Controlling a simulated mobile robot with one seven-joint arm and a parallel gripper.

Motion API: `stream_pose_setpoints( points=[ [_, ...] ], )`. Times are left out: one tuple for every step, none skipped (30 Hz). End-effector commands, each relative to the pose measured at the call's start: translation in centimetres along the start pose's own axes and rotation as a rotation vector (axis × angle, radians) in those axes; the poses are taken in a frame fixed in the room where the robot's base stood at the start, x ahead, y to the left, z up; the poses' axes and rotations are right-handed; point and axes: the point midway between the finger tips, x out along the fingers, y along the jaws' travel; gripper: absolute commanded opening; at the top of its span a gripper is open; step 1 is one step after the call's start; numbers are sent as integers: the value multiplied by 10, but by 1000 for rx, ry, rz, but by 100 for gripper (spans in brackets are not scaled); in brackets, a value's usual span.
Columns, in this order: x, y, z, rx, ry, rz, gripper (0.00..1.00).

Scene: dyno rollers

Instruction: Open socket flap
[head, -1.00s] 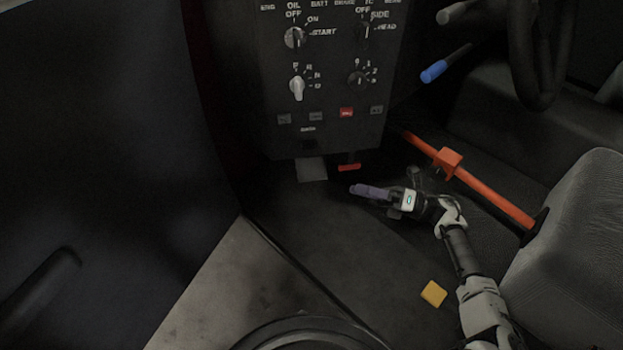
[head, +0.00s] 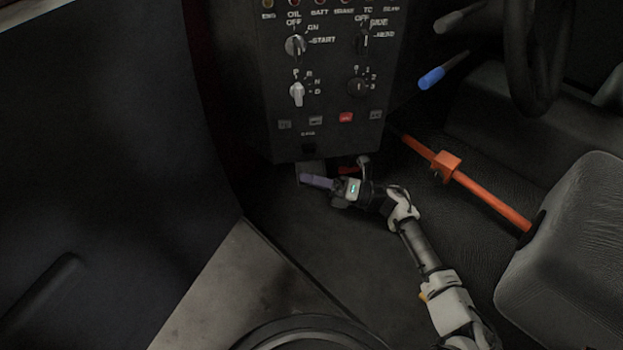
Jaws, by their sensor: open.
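A small grey plate (head: 311,168), which may be the socket flap, hangs at the lower edge of the dark control panel (head: 290,128). I cannot tell whether it is open or closed. My gripper (head: 303,179) is at the plate's lower part, with its purple fingers pointing left. The fingers cover some of the plate, and I cannot tell whether they touch it. The gap between the jaws is hard to see from here, and nothing shows held in them.
A red lever (head: 347,170) under the panel is partly hidden by my gripper. An orange bar (head: 490,202) crosses behind on the right. A seat (head: 580,240) stands at right. A yellow block (head: 422,297) is mostly hidden behind my arm. The floor below the panel is clear.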

Motion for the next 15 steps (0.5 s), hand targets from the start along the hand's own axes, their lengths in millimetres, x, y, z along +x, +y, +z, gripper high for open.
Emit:
stream_pose_setpoints(
  points=[
    [0, 0, 0, 0, 0, 0, 41],
    [0, 0, 0, 0, 0, 0, 41],
    [0, 0, 0, 0, 0, 0, 38],
    [0, 0, 0, 0, 0, 0, 34],
    [0, 0, 0, 0, 0, 0, 30],
    [0, 0, 0, 0, 0, 0, 25],
    [0, 0, 0, 0, 0, 0, 21],
    [0, 0, 0, 0, 0, 0, 17],
    [0, 0, 0, 0, -1, 0, 12],
    [0, 0, 0, 0, -1, 0, 8],
    [0, 0, 0, 0, -1, -1, 4],
    [0, 0, 0, 0, -1, -1, 0],
    [0, 0, 0, 0, -1, -1, 0],
    [0, 0, 0, 0, -1, -1, 0],
    [0, 0, 0, 3, -1, -3, 0]
  ],
)
